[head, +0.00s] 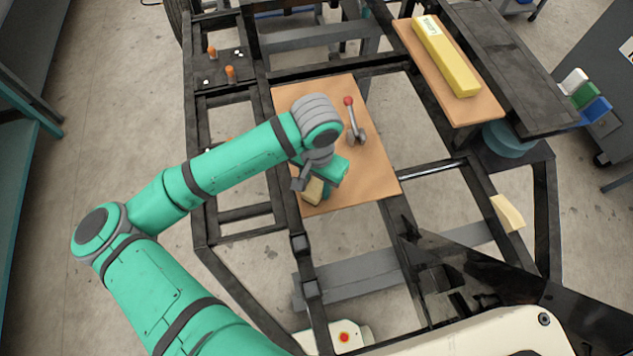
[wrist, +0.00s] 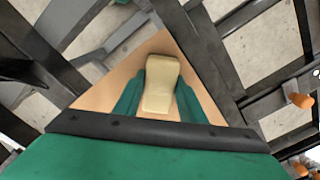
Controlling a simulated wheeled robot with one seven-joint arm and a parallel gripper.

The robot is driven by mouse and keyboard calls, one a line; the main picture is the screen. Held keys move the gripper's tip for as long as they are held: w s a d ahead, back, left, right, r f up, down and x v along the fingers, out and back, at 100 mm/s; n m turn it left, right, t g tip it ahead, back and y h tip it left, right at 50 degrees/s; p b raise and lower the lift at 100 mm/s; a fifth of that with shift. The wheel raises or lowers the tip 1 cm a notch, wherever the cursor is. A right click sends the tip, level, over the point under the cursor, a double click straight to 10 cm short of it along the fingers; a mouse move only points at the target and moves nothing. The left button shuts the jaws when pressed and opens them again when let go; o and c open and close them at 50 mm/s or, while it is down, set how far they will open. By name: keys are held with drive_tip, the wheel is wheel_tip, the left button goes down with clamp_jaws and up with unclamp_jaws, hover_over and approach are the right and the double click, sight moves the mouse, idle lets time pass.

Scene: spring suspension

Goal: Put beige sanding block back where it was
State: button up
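The beige sanding block (wrist: 160,84) sits between the two green fingers of my gripper (wrist: 161,88) in the wrist view. The fingers lie close against its sides, and the gripper looks shut on it. In the head view the block (head: 314,191) shows below my gripper (head: 312,182), over the near left part of the wooden board (head: 367,178). I cannot tell whether the block touches the board. The arm and gripper partly hide the block in the head view.
A lever with a red knob (head: 349,102) stands on the board. A long yellow block (head: 445,57) lies on a second board at the upper right. Another pale block (head: 508,212) lies on the frame at right. Orange-topped pegs (head: 230,75) stand at upper left. Open gaps separate the dark frame bars.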

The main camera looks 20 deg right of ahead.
sight(317, 185)
drive_tip(key=o, duration=0.3)
drive_tip(key=shift+r, duration=0.15)
wheel_tip(317, 185, up, 12)
idle(0.4)
idle(0.4)
